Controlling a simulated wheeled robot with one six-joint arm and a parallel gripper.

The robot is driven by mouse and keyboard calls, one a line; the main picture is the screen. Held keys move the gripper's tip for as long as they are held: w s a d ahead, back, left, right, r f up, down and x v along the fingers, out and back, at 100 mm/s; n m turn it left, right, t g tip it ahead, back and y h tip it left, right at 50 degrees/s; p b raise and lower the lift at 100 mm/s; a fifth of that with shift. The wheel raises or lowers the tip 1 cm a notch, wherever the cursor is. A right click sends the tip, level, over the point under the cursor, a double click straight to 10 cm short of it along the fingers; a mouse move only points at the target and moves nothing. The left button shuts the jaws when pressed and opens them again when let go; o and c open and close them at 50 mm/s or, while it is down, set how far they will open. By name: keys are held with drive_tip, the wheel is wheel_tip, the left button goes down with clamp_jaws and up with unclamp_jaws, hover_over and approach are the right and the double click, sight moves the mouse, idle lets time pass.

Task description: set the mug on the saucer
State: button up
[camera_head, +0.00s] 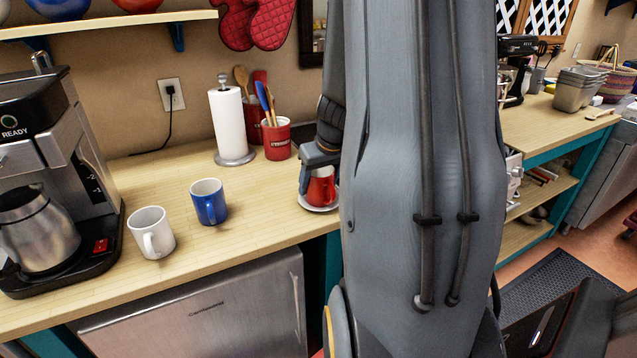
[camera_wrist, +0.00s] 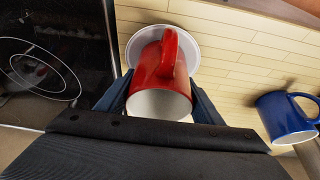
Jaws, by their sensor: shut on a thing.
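A red mug (camera_head: 321,187) is upright over a white saucer (camera_head: 318,208) near the counter's front edge, partly hidden by my arm. My gripper (camera_head: 308,176) is shut on the red mug, one finger showing at its left side. In the wrist view the red mug (camera_wrist: 165,78) sits between both fingers of my gripper (camera_wrist: 160,98), its handle toward the top of the picture. The saucer (camera_wrist: 193,48) shows behind the mug on the wooden counter. I cannot tell for sure whether the mug's base touches the saucer.
A blue mug (camera_head: 209,202) and a white mug (camera_head: 152,233) stand to the left, by a coffee machine (camera_head: 52,165). A paper towel roll (camera_head: 229,122) and a red utensil crock (camera_head: 277,140) stand behind. A black cooktop (camera_wrist: 55,60) lies beside the saucer in the wrist view.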

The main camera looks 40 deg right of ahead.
drive_tip(key=o, duration=1.3)
drive_tip(key=shift+f, duration=0.1)
drive_tip(key=shift+r, duration=0.5)
drive_tip(key=v, duration=1.1)
drive_tip(key=shift+s, duration=0.25)
drive_tip(key=s+a+f+n+g, duration=0.1)
drive_tip(key=s+a+f, duration=0.2)
drive_tip(key=a, duration=1)
drive_tip(key=s+a+f+n+g+y, duration=0.1)
drive_tip(key=s+a+f, duration=0.2)
drive_tip(key=a+f, duration=0.4)
drive_tip(key=a, duration=0.7)
drive_tip(key=shift+a+f+n+g, duration=0.2)
drive_tip(key=shift+a+n+g, duration=0.1)
drive_tip(key=shift+n+g, duration=0.1)
